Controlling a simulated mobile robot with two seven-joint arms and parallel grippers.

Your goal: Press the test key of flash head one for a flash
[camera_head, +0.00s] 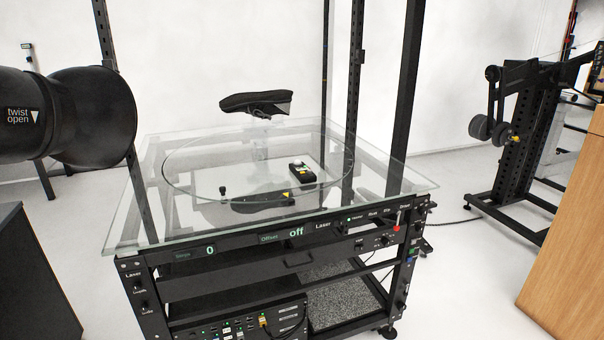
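A large black flash head (65,117) with a flared round front comes in from the left edge; its label reads "twist open". I cannot tell whether it is flash head one. I see no test key on the part of it that shows, and its rear is cut off by the picture edge. Neither of my grippers is in view.
The turntable's glass top (400,185) bears a black shoe (255,103) on a clear support and a small black device (302,173). A front panel (340,226) shows "0" and "off". A dark cabinet (35,275) and wooden furniture (565,235) flank it; white floor lies between.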

